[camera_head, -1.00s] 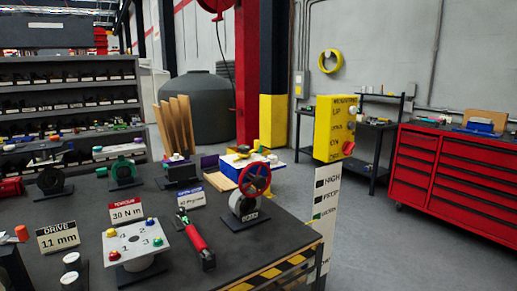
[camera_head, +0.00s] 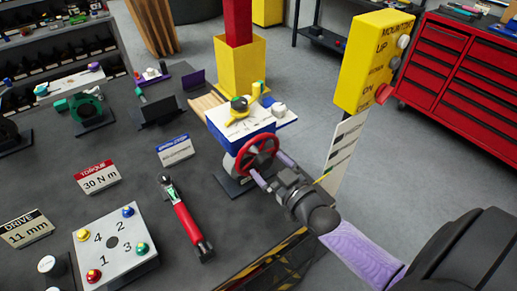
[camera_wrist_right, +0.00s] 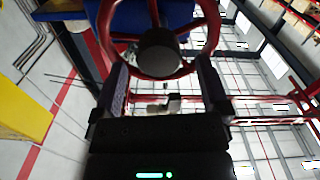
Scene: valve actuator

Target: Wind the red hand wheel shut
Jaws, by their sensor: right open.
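The red hand wheel (camera_head: 257,153) stands upright on the valve actuator (camera_head: 232,172) near the table's right edge. My right gripper (camera_head: 270,168) reaches the wheel from the lower right, and its fingertips are at the rim. In the right wrist view the wheel (camera_wrist_right: 206,40) fills the top middle, with its dark round hub (camera_wrist_right: 159,52) between my two open fingers. The fingers (camera_wrist_right: 160,85) lie on either side of the hub, close to the rim. I cannot tell whether they touch it. My left gripper is not in view.
A blue box with a white top (camera_head: 245,122) stands just behind the wheel. A yellow control box (camera_head: 372,60) is to the right. A red-handled wrench (camera_head: 185,220) and a numbered bolt plate (camera_head: 117,243) lie to the left on the dark table (camera_head: 215,225).

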